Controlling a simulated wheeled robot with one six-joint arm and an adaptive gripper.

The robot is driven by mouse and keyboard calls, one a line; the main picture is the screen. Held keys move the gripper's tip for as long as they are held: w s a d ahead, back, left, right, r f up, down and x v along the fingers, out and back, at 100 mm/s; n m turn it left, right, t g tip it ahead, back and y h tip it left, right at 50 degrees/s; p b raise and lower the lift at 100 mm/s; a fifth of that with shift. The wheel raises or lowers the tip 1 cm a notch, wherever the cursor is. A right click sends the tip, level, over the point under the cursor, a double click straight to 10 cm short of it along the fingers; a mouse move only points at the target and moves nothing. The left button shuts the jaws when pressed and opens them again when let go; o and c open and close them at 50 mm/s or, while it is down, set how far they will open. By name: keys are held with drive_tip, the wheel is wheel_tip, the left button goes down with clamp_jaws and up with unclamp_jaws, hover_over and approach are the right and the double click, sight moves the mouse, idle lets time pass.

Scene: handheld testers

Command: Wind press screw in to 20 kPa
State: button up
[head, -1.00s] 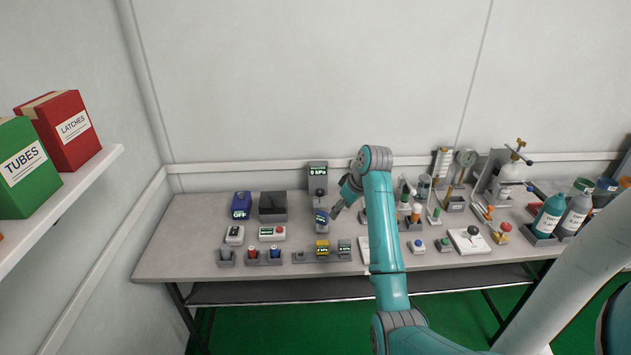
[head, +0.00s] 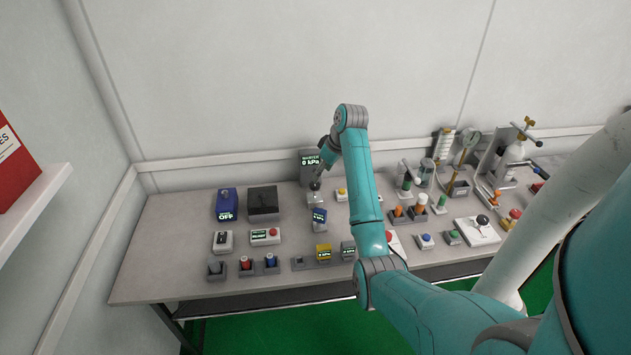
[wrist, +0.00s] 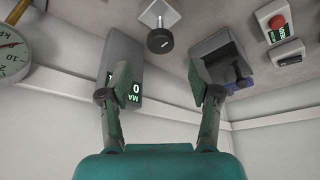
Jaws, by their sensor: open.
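A small device with a dark round knob (wrist: 160,40) stands on a pale square base, in front of a grey display box (head: 309,160) reading 0 kPa. I take this knob for the press screw, but no label on it is readable. In the wrist view the display box (wrist: 128,62) shows at the left, partly behind a finger. My gripper (wrist: 160,80) is open and empty, with the knob ahead between its fingers and apart from them.
A black box (head: 262,201) and a blue OFF unit (head: 227,203) stand left of the display. A dial gauge (wrist: 12,50) and a bottle rig (head: 515,155) are to the side.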

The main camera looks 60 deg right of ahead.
sight(315, 184)
drive_tip(key=shift+x, duration=3.2)
drive_tip(key=c, duration=1.1)
